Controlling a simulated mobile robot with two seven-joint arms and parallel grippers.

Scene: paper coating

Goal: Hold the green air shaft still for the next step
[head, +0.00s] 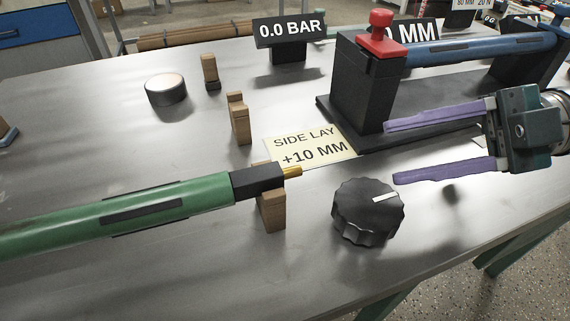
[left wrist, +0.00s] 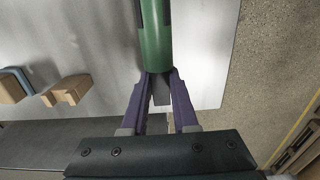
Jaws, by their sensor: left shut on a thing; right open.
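The green air shaft (head: 150,203) comes in from the left edge of the head view, with dark strips along it. Its black end block and brass tip (head: 291,171) are at a wooden block (head: 272,209). In the left wrist view the shaft (left wrist: 155,40) runs up from my left gripper (left wrist: 160,76), whose purple fingers are closed on its dark end. The left gripper is outside the head view. My right gripper (head: 392,153) is open and empty, its fingers pointing left above the table, apart from the shaft.
A black knob (head: 367,212) stands near the front edge, just below my right gripper's fingers. A yellow "SIDE LAY +10 MM" card (head: 310,150) lies behind it. A black stand with a red button (head: 381,38) holds a blue roller (head: 480,48). A "0.0 BAR" display (head: 289,30) stands behind.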

